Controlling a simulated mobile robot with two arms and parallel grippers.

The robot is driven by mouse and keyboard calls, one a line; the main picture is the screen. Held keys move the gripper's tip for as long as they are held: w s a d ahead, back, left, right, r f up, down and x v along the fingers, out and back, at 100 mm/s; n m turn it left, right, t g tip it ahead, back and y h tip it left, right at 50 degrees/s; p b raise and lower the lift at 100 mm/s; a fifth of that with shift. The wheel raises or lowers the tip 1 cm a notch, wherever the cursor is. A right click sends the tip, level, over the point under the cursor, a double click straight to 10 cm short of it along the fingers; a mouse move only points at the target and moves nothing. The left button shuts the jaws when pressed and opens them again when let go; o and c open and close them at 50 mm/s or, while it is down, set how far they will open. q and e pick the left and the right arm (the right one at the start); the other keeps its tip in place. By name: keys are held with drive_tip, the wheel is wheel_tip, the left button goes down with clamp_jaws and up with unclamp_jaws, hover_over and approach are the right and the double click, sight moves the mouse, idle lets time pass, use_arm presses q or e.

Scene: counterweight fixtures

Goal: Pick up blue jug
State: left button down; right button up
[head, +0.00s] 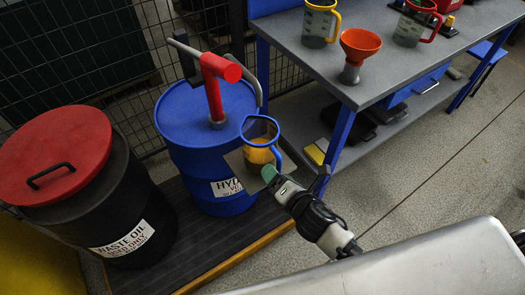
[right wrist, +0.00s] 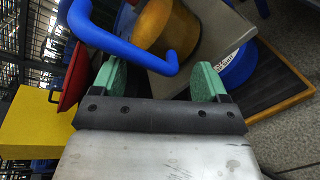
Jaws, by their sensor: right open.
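The blue jug (head: 246,130) has a blue rim and handle and holds amber liquid. In the head view it stands on a small grey plate (head: 236,162) at the front of the blue drum. My right gripper (head: 271,174) is just in front of the jug on its handle side. In the right wrist view the blue handle (right wrist: 130,45) reaches down between the two green fingertips of the open gripper (right wrist: 158,80). I cannot tell whether a finger touches it. The amber jug body (right wrist: 168,28) is just beyond. My left gripper is not in view.
A blue drum (head: 190,165) with a red-and-grey pump (head: 213,85) stands behind the jug. A black waste oil drum (head: 100,205) with a red lid is at left. A grey workbench (head: 385,55) at right holds other jugs and an orange funnel (head: 360,45).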

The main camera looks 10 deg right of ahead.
drive_tip(key=shift+x, duration=0.9)
drive_tip(key=shift+c, duration=0.3)
clamp_jaws()
